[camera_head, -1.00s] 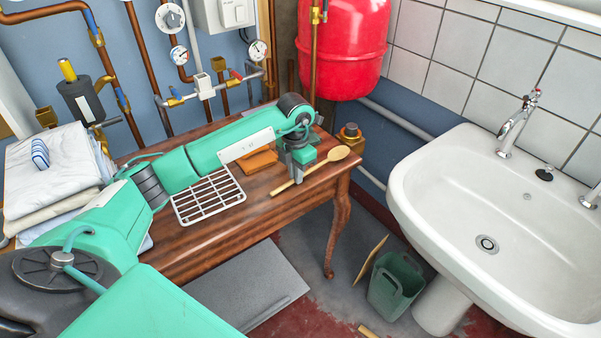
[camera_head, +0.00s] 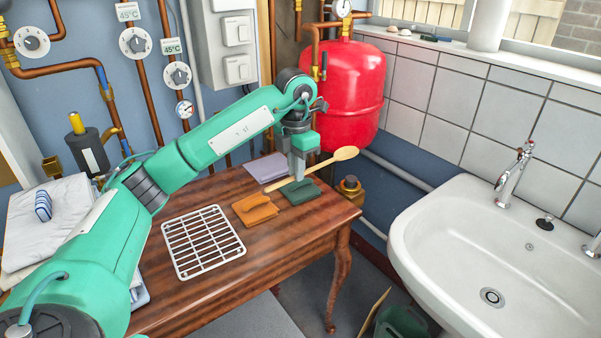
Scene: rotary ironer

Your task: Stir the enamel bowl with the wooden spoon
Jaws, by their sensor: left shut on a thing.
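The wooden spoon (camera_head: 328,160) is in my left gripper (camera_head: 298,176), which is shut on its handle. The spoon is raised above the right part of the wooden table, tilted, with its bowl end up and to the right and its handle end down and to the left. The enamel bowl is not in view. My right gripper is not in view.
On the table (camera_head: 200,300) lie a white wire rack (camera_head: 204,242), an orange cloth (camera_head: 255,209), a green cloth (camera_head: 300,191) and a purple cloth (camera_head: 266,168). Folded linen (camera_head: 45,225) is stacked at left. A sink (camera_head: 490,245) stands right; a red tank (camera_head: 350,95) behind.

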